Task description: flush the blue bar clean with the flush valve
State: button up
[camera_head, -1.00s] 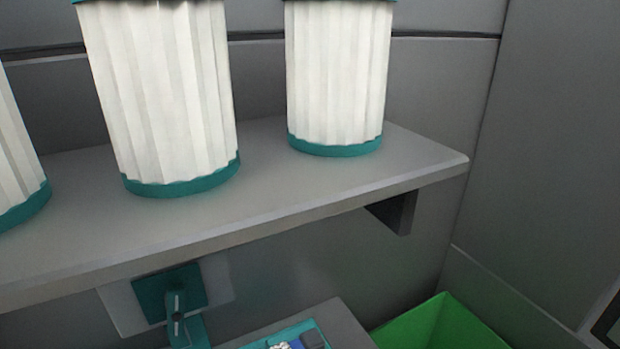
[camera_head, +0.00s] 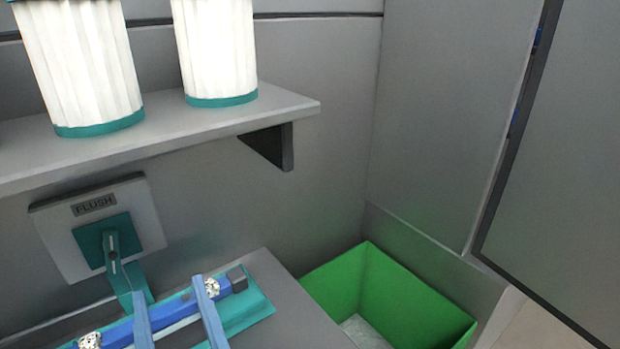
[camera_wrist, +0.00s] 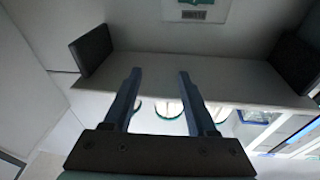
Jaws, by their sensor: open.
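The blue bar (camera_head: 172,307) lies on a teal tray (camera_head: 262,306) at the bottom of the head view. It has a dark end and speckled whitish patches (camera_head: 212,287). The flush valve (camera_head: 111,262) is a teal lever and square on a pale wall plate labelled FLUSH (camera_head: 150,217); the plate also shows at the top of the wrist view (camera_wrist: 210,4). My gripper (camera_head: 169,292) is open and empty, its two blue fingers in front of the bar in the head view and hiding parts of it. The wrist view shows the same spread fingers (camera_wrist: 159,72). The bar is not visible there.
A grey shelf (camera_head: 190,128) with white pleated cylinders (camera_head: 217,45) juts out above the valve, with a dark bracket (camera_head: 270,145) beneath. A green bin (camera_head: 415,305) stands to the right of the grey counter (camera_head: 290,325).

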jog(key=d+r+m+t+h, duration=0.1)
jog(key=d+r+t+h, duration=0.25)
jog(key=r, duration=0.65)
jog(key=d+r+m+t+h, duration=0.25)
jog(key=d+r, duration=0.25)
jog(key=r, duration=0.4)
jog(key=d+r+m+t+h, duration=0.1)
jog(key=d+r+t+h, duration=0.3)
jog(key=r, duration=0.6)
notch_tip(320, 180, up, 16)
jog(key=d+p, duration=0.1)
jog(key=p, duration=1.4)
jog(key=shift+s, duration=0.3)
jog(key=shift+f, duration=0.15)
